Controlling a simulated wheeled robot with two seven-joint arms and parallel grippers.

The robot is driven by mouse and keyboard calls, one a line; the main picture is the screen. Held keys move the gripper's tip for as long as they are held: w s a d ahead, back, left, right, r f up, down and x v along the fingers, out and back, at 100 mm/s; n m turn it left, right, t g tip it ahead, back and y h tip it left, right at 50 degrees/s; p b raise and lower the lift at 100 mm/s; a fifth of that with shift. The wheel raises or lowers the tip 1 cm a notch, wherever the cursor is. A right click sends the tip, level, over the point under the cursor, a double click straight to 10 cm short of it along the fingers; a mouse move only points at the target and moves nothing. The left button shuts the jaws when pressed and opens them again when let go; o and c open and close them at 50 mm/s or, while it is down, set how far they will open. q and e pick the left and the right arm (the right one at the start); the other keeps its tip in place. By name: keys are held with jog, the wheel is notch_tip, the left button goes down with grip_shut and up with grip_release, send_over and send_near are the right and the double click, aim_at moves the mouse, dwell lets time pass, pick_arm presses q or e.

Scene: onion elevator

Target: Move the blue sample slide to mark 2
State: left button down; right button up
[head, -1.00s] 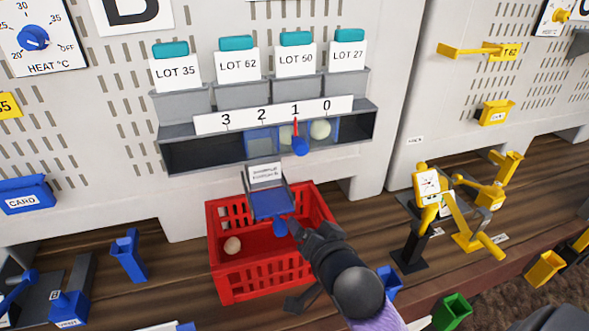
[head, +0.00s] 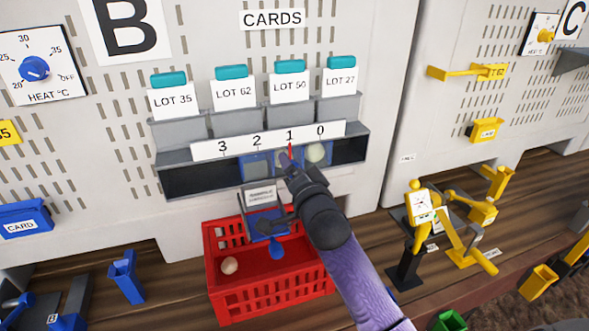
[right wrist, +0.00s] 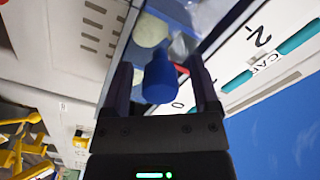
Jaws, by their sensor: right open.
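The blue sample slide (head: 257,166) sits in the grey channel (head: 200,180) under the scale strip (head: 222,147) marked 3, 2, 1, 0. Its red pointer (head: 290,151) stands at mark 1. My right gripper (head: 287,163) is at the slide's front and hides its knob in the head view. In the right wrist view, the blue knob (right wrist: 159,79) stands between the open fingers of the right gripper (right wrist: 160,85). I cannot tell whether either finger touches it. My left gripper is not in view.
A pale round ball (head: 316,153) shows in the slide's right part. Below the channel is a blue tray (head: 262,226) with a handle, over a red crate (head: 218,290) holding a pale ball (head: 229,265). Yellow fixtures (head: 483,211) stand to the right.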

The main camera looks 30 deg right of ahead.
jog(key=shift+c, duration=0.2)
grip_shut()
jog(key=shift+a, duration=0.1)
dwell(1.0)
